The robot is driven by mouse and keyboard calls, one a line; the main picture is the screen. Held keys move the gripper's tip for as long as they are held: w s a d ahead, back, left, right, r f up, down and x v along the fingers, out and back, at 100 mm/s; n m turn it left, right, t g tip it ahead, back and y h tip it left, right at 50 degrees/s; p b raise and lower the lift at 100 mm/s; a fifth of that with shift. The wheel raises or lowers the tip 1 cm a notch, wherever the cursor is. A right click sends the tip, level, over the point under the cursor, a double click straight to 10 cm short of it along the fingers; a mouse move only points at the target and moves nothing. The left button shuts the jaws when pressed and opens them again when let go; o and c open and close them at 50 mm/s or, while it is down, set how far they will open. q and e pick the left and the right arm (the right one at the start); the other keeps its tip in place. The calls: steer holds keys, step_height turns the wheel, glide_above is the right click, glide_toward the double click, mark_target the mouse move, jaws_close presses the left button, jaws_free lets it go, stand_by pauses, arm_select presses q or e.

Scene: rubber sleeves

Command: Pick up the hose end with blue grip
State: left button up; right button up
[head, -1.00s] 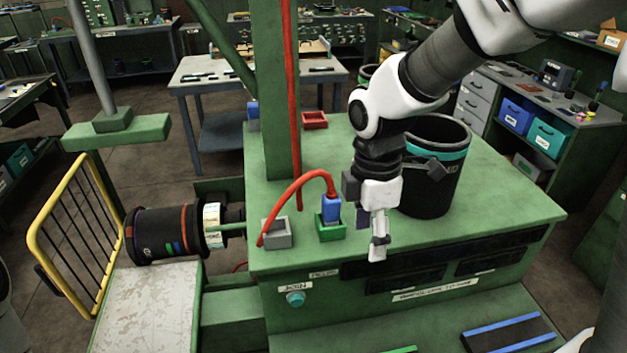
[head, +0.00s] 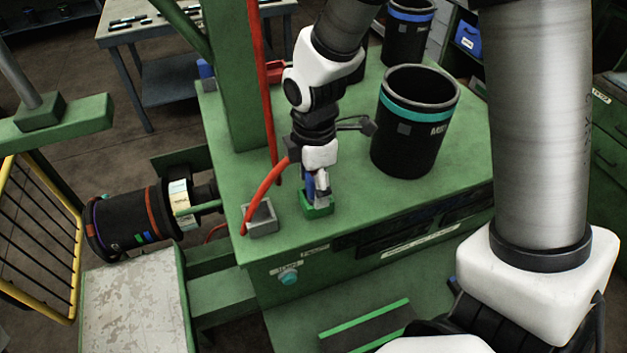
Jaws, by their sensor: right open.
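The red hose (head: 262,194) arcs from beside the grey holder up to its end with the blue grip (head: 309,186). That end stands in the small green holder (head: 318,208) on the green bench. My right gripper (head: 319,187) is open and points down at the blue grip, overlapping it in the head view. It hides the top of the grip and part of the hose. I cannot tell whether the fingers touch the grip. My left gripper is not in view.
The grey holder (head: 262,221) stands left of the green one. A black bin with a teal band (head: 420,112) stands to the right on the bench (head: 352,215). A green post (head: 228,80) with a red pipe (head: 262,90) rises behind. A red tray is partly hidden behind my arm.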

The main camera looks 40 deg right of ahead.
steer(key=shift+s+r, duration=0.1)
steer(key=shift+s, duration=0.15)
steer(key=c, duration=0.3)
steer(key=shift+s+r, duration=0.1)
steer(key=shift+s, duration=0.15)
jaws_close()
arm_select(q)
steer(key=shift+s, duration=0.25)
arm_select(e)
steer(key=shift+w, duration=0.15)
steer(key=shift+w+r+b, duration=0.15)
steer(key=shift+r+b, duration=0.25)
steer(key=shift+r, duration=0.1)
step_height(320, 180, up, 2)
steer(key=shift+w+r+b, duration=0.1)
steer(key=shift+w+b, duration=0.05)
steer(key=shift+b, duration=0.45)
arm_select(q)
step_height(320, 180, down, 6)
steer(key=b, duration=0.4)
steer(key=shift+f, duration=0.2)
arm_select(e)
steer(key=w+a+r, duration=0.1)
steer(key=w+a, duration=0.7)
steer(key=w, duration=0.5)
steer(key=shift+a+r, duration=0.15)
steer(key=shift+r, duration=0.2)
